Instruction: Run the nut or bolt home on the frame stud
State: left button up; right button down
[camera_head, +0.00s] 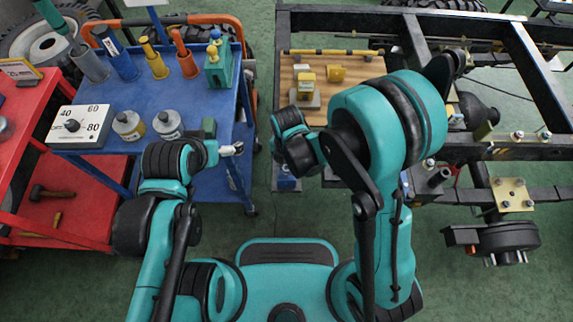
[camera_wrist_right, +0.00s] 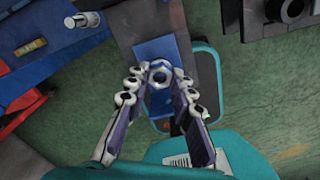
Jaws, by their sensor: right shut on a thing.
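My right gripper (camera_wrist_right: 158,72) is shut on a small grey hex piece, a nut or bolt head (camera_wrist_right: 158,80), which sits between its fingertips in the right wrist view. In the head view my right wrist hides these fingers and the piece; it hangs between the blue cart and the chassis frame (camera_head: 527,65). Studs or bolts (camera_head: 517,135) stand on the frame rail at the right, apart from the gripper. Which one is the frame stud I cannot tell. My left gripper (camera_head: 236,149) is over the cart's right edge, too small to read its jaws.
The blue cart (camera_head: 205,90) holds bottles, a dial box (camera_head: 80,128) and two grey-topped jars. A wheel hub (camera_head: 507,240) sits at right.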

jog(key=shift+f+b, duration=0.7)
jog(key=shift+b, duration=0.15)
dwell(1.1)
jog(key=shift+f, duration=0.4)
dwell(0.6)
jog(key=c, duration=1.9)
grip_release()
grip_shut()
jog(key=m, duration=0.6)
jog(key=m, duration=0.5)
jog(key=shift+m, duration=0.3)
